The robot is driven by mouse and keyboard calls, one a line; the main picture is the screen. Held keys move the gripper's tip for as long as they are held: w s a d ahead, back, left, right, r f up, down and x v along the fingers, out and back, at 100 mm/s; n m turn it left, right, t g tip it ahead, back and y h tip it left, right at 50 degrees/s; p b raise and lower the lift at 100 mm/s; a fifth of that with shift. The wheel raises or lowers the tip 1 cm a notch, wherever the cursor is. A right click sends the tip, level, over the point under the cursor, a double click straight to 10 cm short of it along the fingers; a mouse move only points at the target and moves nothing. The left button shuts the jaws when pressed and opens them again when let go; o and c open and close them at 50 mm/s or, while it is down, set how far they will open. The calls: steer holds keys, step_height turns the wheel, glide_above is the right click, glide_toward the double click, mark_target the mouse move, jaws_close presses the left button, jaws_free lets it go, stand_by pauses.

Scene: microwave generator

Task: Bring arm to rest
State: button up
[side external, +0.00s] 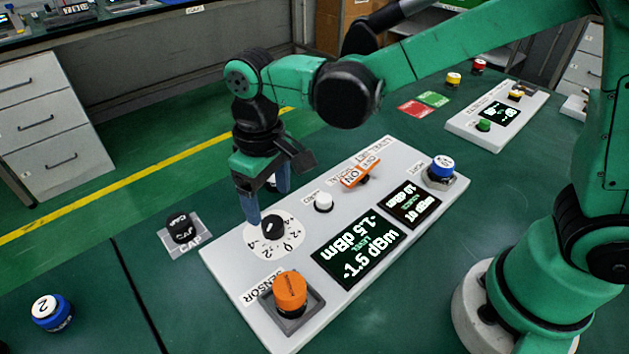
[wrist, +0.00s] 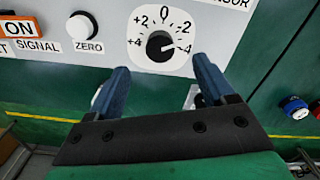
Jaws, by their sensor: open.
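My green arm reaches over the white generator panel (side external: 392,258) from the right. My gripper (side external: 266,200) points down above the panel, by the black dial knob (side external: 272,228). Its two blue fingers are apart with nothing between them. In the wrist view the gripper (wrist: 162,78) is also open, and the dial knob (wrist: 160,46) shows beyond the fingertips, its pointer near -4. The panel's displays (side external: 359,250) read -1.5 dBm and 10 dBm. I cannot tell whether a fingertip touches the panel.
An orange sensor plug (side external: 290,292) stands in a socket at the panel's front. The white zero button (side external: 323,202) and orange switch (side external: 360,172) stick up from the panel.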

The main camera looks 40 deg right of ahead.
steer(key=shift+r, duration=0.15)
steer(key=shift+d+r, duration=0.15)
steer(key=shift+d, duration=0.05)
steer(key=s+d+r+m+t, duration=0.2)
steer(key=d+t, duration=0.1)
steer(key=d, duration=0.4)
steer(key=s+d+r+m+t, duration=0.1)
steer(key=s+d+r+t, duration=0.2)
steer(key=d, duration=0.4)
steer(key=shift+m+t, duration=0.4)
steer(key=shift+t, duration=0.2)
steer(key=shift+s, duration=0.1)
